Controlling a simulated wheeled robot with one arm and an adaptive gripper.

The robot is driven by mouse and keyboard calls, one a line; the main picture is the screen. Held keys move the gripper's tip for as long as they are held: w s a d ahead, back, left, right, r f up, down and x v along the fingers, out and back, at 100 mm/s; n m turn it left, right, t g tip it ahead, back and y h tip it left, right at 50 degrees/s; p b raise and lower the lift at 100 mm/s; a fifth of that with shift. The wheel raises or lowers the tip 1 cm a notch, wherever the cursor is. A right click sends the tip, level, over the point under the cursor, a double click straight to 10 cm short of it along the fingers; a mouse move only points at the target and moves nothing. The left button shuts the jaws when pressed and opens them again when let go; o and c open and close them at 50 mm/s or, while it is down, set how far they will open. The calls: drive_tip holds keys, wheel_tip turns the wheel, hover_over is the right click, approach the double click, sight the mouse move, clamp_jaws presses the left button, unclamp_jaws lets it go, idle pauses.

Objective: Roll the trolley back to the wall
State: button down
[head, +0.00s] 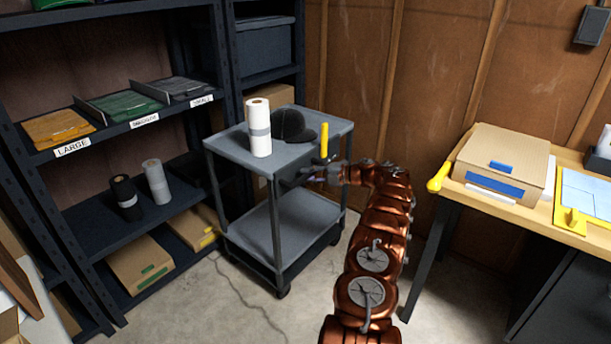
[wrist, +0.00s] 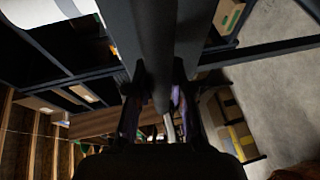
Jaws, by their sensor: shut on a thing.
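The trolley (head: 285,225) is a grey two-tier cart on dark wheels. In the head view it stands in the middle, beside the shelving and in front of the brown wooden wall (head: 430,75). A white roll with a grey band (head: 259,128) and a dark rounded thing (head: 292,127) are on its top. My gripper (head: 292,182) reaches its near right side, just below the top. In the wrist view my gripper (wrist: 158,100) has its fingers on both sides of a dark bar (wrist: 156,50), which looks like the trolley's handle. The exact grip is partly hidden.
A dark shelving unit (head: 143,122) with bags, rolls and boxes stands on the left. A workbench (head: 468,187) with a cardboard box (head: 500,157) is on the right. A yellow upright piece (head: 324,140) rises near my gripper. Concrete floor (head: 200,310) is clear in front.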

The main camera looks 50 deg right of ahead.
drive_tip(key=shift+w, duration=0.15)
drive_tip(key=c, duration=1.3)
unclamp_jaws()
drive_tip(key=shift+f, duration=0.1)
drive_tip(key=shift+o, duration=1.4)
drive_tip(key=shift+d, duration=0.1)
